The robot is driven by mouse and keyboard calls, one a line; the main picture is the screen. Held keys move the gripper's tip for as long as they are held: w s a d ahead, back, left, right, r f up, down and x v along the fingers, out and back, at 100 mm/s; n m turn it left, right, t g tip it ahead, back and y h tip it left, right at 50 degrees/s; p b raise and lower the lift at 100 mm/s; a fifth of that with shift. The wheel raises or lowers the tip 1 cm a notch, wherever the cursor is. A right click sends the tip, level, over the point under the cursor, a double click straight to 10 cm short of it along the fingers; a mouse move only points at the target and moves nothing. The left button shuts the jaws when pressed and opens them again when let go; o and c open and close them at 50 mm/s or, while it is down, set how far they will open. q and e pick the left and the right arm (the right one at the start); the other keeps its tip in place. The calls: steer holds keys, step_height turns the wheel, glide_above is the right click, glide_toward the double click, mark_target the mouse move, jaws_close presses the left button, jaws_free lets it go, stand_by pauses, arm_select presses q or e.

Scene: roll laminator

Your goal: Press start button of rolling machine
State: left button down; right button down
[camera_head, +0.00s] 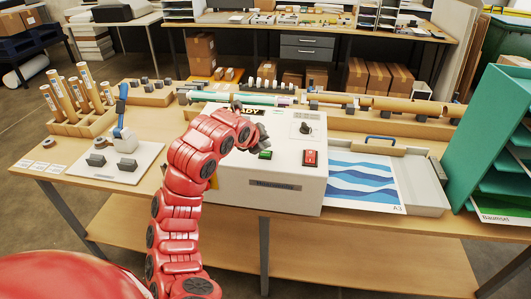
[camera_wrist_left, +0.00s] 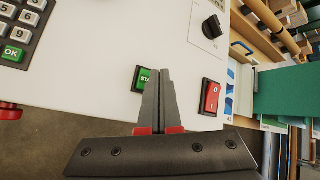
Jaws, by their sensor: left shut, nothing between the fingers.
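The rolling machine (camera_head: 262,186) is a white box on the wooden table. Its green start button (camera_head: 265,155) is on the top panel, left of a red rocker switch (camera_head: 309,158). In the left wrist view, the start button (camera_wrist_left: 138,80) is partly hidden behind the fingers, with only part of its lettering showing. My left gripper (camera_wrist_left: 160,72) is shut and empty. Its fingertips appear over the button's right side, left of the red switch (camera_wrist_left: 211,97); I cannot tell whether they touch the panel. In the head view, my left gripper (camera_head: 256,146) is beside the button, partly hidden by its arm.
A black dial (camera_head: 305,128) lies behind the red switch. A keypad (camera_wrist_left: 20,30) shows in the left wrist view. A tray (camera_head: 425,190) with a blue-wave print (camera_head: 360,182) stands to the right, beside a green shelf rack (camera_head: 490,135). Rolls in a holder (camera_head: 82,125) stand left.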

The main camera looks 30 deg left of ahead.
arm_select(q)
steer(key=shift+f, duration=0.1)
stand_by(0.5)
steer(key=shift+f+b, duration=0.3)
steer(key=shift+b, duration=0.15)
